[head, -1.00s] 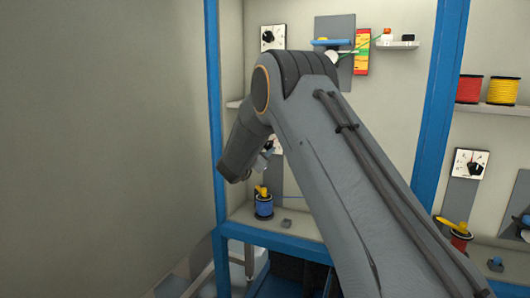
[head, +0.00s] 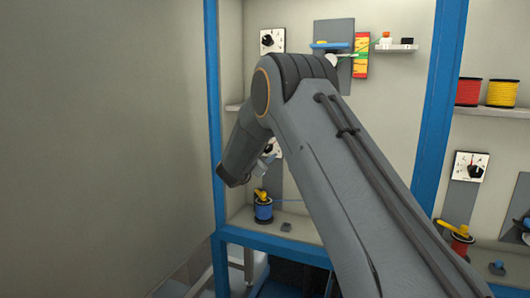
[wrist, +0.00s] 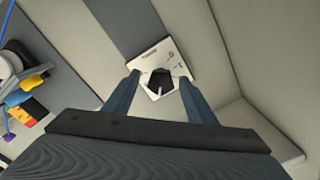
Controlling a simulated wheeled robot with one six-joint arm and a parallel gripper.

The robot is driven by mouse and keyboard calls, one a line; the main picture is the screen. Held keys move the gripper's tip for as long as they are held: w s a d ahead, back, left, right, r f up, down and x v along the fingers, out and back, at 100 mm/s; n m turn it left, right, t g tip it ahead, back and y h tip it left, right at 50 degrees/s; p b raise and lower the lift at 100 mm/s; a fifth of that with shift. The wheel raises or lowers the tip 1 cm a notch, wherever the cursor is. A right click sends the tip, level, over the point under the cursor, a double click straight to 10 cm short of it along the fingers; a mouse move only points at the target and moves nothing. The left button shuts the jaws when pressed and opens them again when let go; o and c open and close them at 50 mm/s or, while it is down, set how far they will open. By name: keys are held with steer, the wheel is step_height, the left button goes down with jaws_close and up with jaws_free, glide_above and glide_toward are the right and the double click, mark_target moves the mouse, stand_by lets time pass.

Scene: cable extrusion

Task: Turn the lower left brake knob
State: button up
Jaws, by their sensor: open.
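The lower left brake knob sits on a white dial plate (head: 276,149), partly hidden behind my arm in the head view. In the wrist view a white plate (wrist: 147,58) with a dark knob (wrist: 158,80) and a pale pointer lies straight ahead. My gripper (wrist: 158,76) is open, with one finger on each side of the knob. I cannot tell whether the fingers touch it. In the head view only a small part of my gripper (head: 264,163) shows beside the lower plate.
Another dial (head: 272,40) is above on the same wall, and one more (head: 470,166) is in the right bay. A blue post (head: 213,120) bounds the left side.

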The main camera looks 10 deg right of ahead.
steer(key=b+v, duration=0.1)
steer(key=v, duration=0.6)
steer(key=shift+s+a, duration=0.25)
steer(key=shift+s, duration=0.1)
steer(key=s+a+f+n+g+y, duration=0.1)
steer(key=s+f+n+g+y, duration=0.4)
steer(key=s+f+n+y, duration=0.85)
steer(key=s+d+f+g+h, duration=0.1)
steer(key=s+d+f+g, duration=0.1)
steer(key=s, duration=0.9)
steer(key=s+d+f+n+g+h, duration=0.1)
steer(key=s+g, duration=0.3)
steer(key=s, duration=0.8)
steer(key=s+d+f+g+h, duration=0.1)
steer(key=s+d+f+g, duration=0.2)
steer(key=s, duration=0.9)
steer(key=shift+f+g, duration=0.3)
steer(key=shift+g, duration=0.1)
steer(key=shift+h, duration=0.25)
